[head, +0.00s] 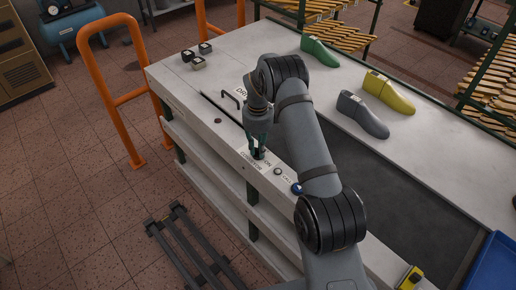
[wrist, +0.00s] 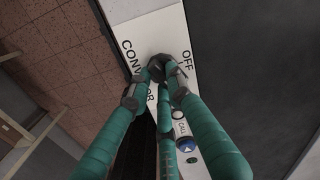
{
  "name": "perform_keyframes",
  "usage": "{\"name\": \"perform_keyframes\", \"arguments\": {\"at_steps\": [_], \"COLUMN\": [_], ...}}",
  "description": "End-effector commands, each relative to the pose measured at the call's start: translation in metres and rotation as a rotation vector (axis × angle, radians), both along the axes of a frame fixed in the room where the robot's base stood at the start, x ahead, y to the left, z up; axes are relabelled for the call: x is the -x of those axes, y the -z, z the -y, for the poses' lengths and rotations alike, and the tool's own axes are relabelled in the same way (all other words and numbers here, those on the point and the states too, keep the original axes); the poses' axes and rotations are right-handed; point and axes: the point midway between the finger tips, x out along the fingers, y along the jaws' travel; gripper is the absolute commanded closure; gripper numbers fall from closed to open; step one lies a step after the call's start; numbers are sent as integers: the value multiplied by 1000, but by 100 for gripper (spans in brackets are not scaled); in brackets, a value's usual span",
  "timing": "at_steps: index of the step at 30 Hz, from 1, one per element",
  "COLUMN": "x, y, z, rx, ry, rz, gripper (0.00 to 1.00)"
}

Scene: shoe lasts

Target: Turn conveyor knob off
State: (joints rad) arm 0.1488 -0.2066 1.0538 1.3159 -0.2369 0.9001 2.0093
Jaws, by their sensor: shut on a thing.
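The conveyor knob (wrist: 157,61) is a small dark knob on the pale panel at the bench edge, largely hidden by my fingertips. My gripper (wrist: 163,72) has teal fingers that come together on the knob and are shut on it. The word OFF shows just right of the knob in the wrist view, and CONVEYOR runs along its left. In the head view my gripper (head: 257,152) points down onto the panel, where the lettering ON shows beside it. I cannot tell which way the knob points.
A blue call button (head: 297,188) and a small pale round part (head: 278,171) sit along the same edge. Green, yellow (head: 390,93) and grey (head: 361,115) shoe lasts lie beyond my arm. An orange rail (head: 118,85) stands at the left. A blue bin (head: 494,266) is at lower right.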

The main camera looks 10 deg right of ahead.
Motion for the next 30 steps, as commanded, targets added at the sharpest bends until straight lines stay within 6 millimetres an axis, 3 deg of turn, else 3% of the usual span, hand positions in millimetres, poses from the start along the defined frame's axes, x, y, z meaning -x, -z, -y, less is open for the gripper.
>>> {"name": "perform_keyframes", "arguments": {"at_steps": [14, 30], "x": [-1, 0], "y": [2, 3], "z": [1, 2], "rx": [1, 1], "ry": [-62, -506], "rz": [3, 3], "gripper": [100, 100]}}
